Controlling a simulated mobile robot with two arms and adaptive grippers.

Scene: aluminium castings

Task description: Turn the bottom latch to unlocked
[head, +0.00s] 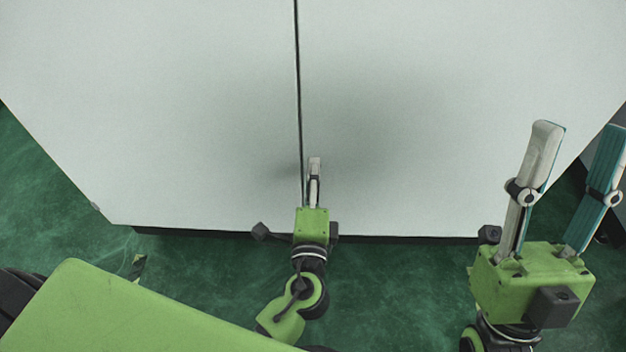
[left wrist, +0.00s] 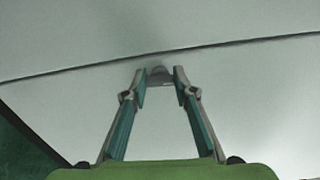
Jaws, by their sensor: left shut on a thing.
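The bottom latch (left wrist: 158,74) is a small grey piece on the white cabinet front, close to the dark seam between the doors, in the left wrist view. My left gripper (left wrist: 160,82) has its two fingertips on either side of it and is shut on it. In the head view my left gripper (head: 314,165) is at the lower part of the cabinet, just right of the seam; the latch is hidden there behind the fingers. My right gripper (head: 575,150) is open and empty at the right, its fingers wide apart. The latch's locked or unlocked state cannot be told.
The white cabinet doors (head: 430,80) fill most of the head view, with a vertical seam (head: 298,90) between them. The cabinet's dark bottom edge stands on a green floor (head: 200,280). Open floor shows to the left of the cabinet.

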